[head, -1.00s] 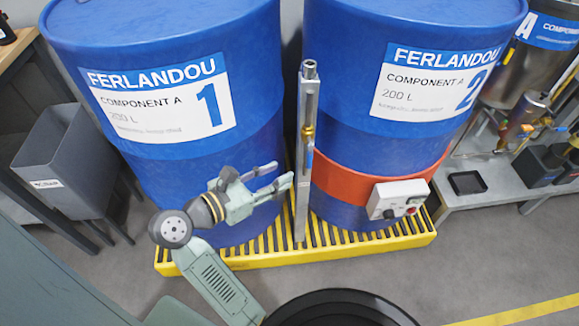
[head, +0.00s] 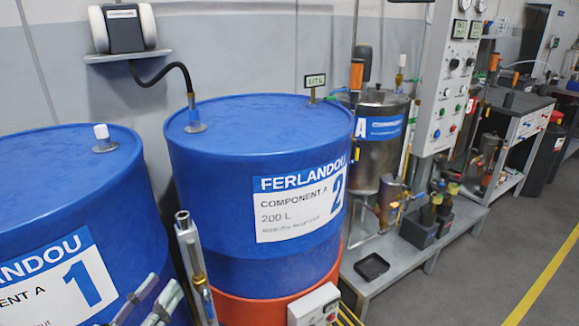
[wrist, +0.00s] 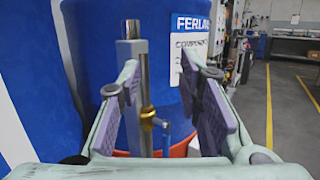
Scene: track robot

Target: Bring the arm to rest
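My gripper (wrist: 163,105) is open in the wrist view, its two fingers apart with purple-grey pads. No object is held between the pads. Beyond them stands an upright metal post (wrist: 133,75) with a brass fitting, in front of a blue drum. In the head view the finger ends of my gripper (head: 152,302) show at the bottom left, just left of the post (head: 187,245). The rest of my arm is outside the head view.
Blue drum 1 (head: 120,205) is at the left and blue drum 2 (head: 215,185), with an orange band, is right of the post. A control box (head: 314,308) is on drum 2. A metal bench (head: 385,262) with equipment stands right. The floor (head: 490,270) there is clear.

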